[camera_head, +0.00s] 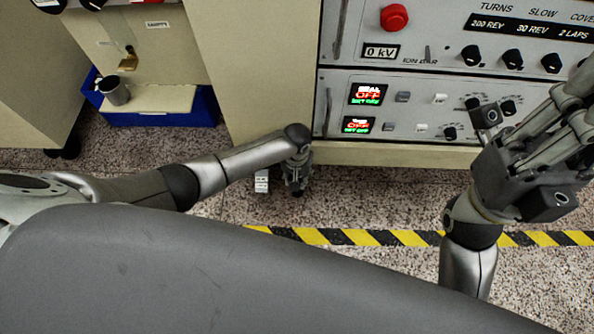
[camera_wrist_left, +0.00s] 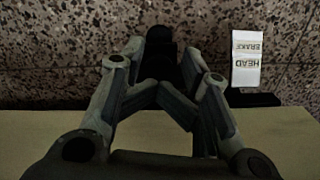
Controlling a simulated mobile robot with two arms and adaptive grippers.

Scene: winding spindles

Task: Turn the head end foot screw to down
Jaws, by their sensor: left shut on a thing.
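My left gripper (camera_head: 295,182) reaches down to the lower front edge of the beige cabinet. In the left wrist view its fingers (camera_wrist_left: 160,75) are closed around a dark foot screw (camera_wrist_left: 160,42), which is mostly hidden between them. A white tag reading HEAD BRAKE (camera_wrist_left: 246,58) is beside it; it also shows in the head view (camera_head: 262,181). I cannot read the screw's up or down setting. My right gripper (camera_head: 572,105) is raised at the right, in front of the panel, and its fingertips are cut off by the frame.
A control panel (camera_head: 340,98) with black knobs, displays reading OFF and a red button (camera_head: 394,17) is above the screw. A blue bin (camera_head: 160,119) stands at the left. Yellow-black tape (camera_head: 365,238) crosses the speckled floor.

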